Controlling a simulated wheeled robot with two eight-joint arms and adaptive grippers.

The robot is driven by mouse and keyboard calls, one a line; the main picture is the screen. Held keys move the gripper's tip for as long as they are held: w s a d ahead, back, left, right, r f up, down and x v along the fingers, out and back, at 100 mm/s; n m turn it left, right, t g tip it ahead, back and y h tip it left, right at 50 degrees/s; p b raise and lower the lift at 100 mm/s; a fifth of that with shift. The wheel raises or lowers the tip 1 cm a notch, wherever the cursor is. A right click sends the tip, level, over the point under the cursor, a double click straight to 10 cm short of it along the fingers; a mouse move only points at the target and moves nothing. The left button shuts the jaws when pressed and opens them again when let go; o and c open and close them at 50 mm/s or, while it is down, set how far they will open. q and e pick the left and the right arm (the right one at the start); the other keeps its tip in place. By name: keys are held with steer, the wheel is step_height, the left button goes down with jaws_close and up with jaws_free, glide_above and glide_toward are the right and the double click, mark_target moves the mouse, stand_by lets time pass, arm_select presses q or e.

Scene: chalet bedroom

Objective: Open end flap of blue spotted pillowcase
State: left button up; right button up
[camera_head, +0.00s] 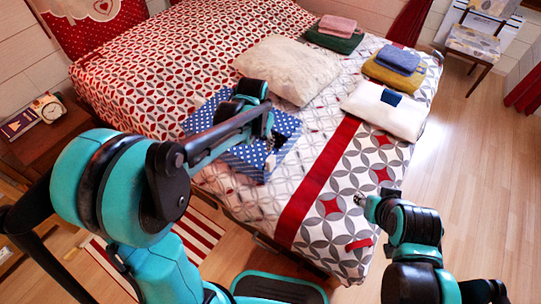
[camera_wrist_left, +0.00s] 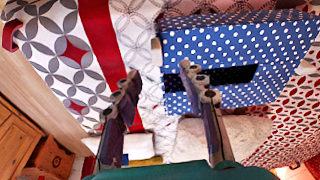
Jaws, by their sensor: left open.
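The blue pillowcase with white spots (camera_head: 265,160) lies flat on the bed, partly hidden in the head view by my left arm. It fills the upper right of the left wrist view (camera_wrist_left: 230,45). A dark strip (camera_wrist_left: 235,75) crosses it there; I cannot tell whether this is an opening or dark cloth. My left gripper (camera_wrist_left: 158,74) is open and empty, its fingers spread near the pillowcase's edge. In the head view the left gripper (camera_head: 271,138) is over the pillowcase. My right gripper (camera_head: 359,201) is over the bed's near right side, apart from the pillowcase; its jaws are unclear.
A cream pillow (camera_head: 288,70) lies behind the pillowcase. A white pillow (camera_head: 385,110) and folded cloths, yellow (camera_head: 392,74) and green (camera_head: 333,42), lie along the far right. A nightstand with a clock (camera_head: 48,108) stands at left.

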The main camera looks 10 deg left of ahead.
arm_select(q)
steer(key=m+g+p, duration=0.1)
steer(key=g, duration=0.1)
glide_above(270, 158)
step_height(270, 158, down, 9)
steer(key=shift+s+d+f, duration=0.1)
step_height(270, 158, down, 8)
steer(key=b, duration=0.2)
steer(key=shift+b, duration=0.35)
jaws_close()
